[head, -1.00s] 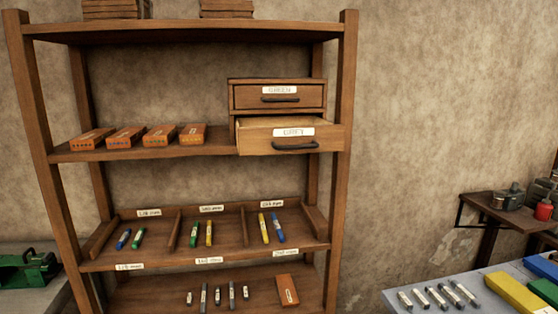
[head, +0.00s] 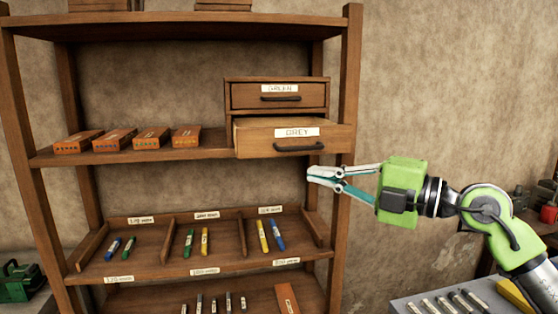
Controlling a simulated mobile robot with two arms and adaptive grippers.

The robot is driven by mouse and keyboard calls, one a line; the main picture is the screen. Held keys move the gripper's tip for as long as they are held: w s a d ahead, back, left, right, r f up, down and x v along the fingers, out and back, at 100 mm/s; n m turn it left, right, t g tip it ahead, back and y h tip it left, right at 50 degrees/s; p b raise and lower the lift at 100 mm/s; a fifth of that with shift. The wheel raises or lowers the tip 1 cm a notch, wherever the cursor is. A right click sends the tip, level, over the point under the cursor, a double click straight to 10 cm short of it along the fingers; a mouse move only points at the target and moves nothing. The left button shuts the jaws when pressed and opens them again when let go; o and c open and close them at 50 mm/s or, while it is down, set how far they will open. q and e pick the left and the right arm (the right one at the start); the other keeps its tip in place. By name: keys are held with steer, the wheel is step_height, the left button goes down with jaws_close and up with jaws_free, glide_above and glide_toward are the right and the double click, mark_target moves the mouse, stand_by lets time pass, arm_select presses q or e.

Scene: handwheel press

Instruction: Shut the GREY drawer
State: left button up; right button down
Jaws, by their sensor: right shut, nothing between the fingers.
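The GREY drawer (head: 260,143) is the lower of two drawers in a small wooden cabinet on the shelf unit. It is pulled out, and its open top shows behind the front panel. It has a dark handle (head: 298,148) and a white label. The GREEN drawer (head: 252,98) above it is closed. My right gripper (head: 312,174) is to the right of and below the GREY drawer's front in the picture. Its fingers point left, their tips close together with nothing between them. It appears apart from the drawer. My left gripper is out of view.
The shelf unit's right post (head: 347,90) stands beside the drawers. Several orange boxes (head: 115,140) lie left of the cabinet. The divided shelf (head: 150,268) below holds coloured sticks. A table (head: 405,300) with grey pieces is at the lower right.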

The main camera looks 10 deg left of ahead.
steer(key=p, duration=0.4)
glide_toward(262, 157)
steer(key=s+a, duration=0.1)
steer(key=a, duration=0.3)
steer(key=shift+w+a+f, duration=0.1)
steer(key=shift+w+a, duration=0.15)
steer(key=shift+w, duration=0.35)
steer(key=shift+w+a+r, duration=0.1)
steer(key=shift+w+a, duration=0.1)
steer(key=shift+w, duration=0.4)
steer(key=shift+w+a+f, duration=0.1)
steer(key=shift+w+a, duration=0.15)
steer(key=shift+w, duration=0.4)
steer(key=shift+p, duration=0.3)
